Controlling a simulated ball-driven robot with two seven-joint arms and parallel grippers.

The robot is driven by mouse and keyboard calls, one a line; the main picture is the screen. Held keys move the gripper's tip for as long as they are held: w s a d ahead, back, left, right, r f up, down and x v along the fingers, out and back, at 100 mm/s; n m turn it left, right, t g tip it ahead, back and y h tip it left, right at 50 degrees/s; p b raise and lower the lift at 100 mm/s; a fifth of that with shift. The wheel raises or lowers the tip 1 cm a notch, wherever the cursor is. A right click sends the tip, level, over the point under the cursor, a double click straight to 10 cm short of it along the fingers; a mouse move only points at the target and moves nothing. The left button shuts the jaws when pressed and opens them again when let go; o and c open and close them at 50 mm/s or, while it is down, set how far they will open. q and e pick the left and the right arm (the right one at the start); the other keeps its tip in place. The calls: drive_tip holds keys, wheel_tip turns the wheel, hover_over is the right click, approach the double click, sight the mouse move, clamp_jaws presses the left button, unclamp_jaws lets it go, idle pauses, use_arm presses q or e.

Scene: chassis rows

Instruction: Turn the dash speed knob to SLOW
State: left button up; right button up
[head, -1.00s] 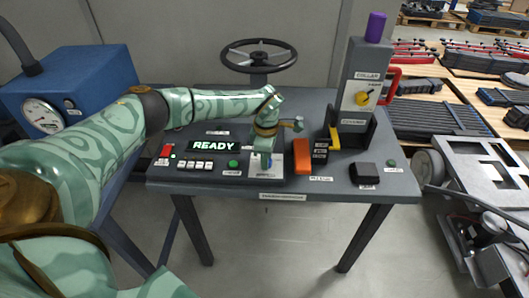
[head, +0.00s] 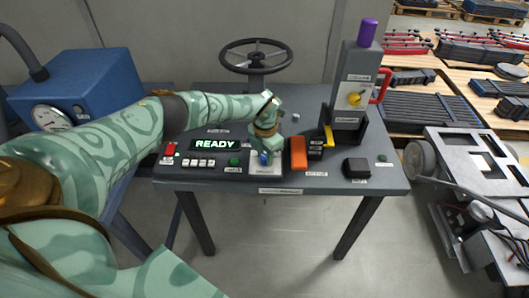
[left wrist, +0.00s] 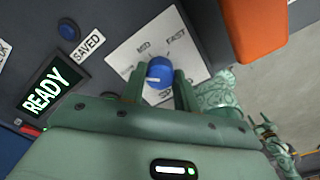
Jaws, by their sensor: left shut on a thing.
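The blue speed knob (left wrist: 159,72) sits on a pale label plate (left wrist: 124,55) on the dash. In the left wrist view the words MID and FAST show on the plate; a third label beginning with S is partly hidden by my gripper. A short whitish mark shows on the knob's lower left part. My left gripper (left wrist: 159,82) is shut on the knob, one finger on each side. In the head view my left gripper (head: 265,152) stands over the knob (head: 264,158), which is largely hidden.
A READY display (head: 215,145) and white buttons (head: 198,163) lie left of the knob. An orange block (head: 298,153) stands close to its right, then a grey post (head: 356,85) with a yellow knob. A steering wheel (head: 256,55) is behind. The table's front edge is near.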

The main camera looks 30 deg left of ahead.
sight(265, 156)
use_arm(q)
drive_tip(key=shift+r+n+p, duration=0.1)
drive_tip(key=shift+n+p, duration=0.2)
drive_tip(key=shift+n, duration=0.5)
drive_tip(key=shift+w, duration=0.1)
drive_tip(key=o, duration=1)
wheel_tip(265, 156, up, 16)
drive_tip(key=p, duration=0.4)
drive_tip(key=shift+r, duration=0.1)
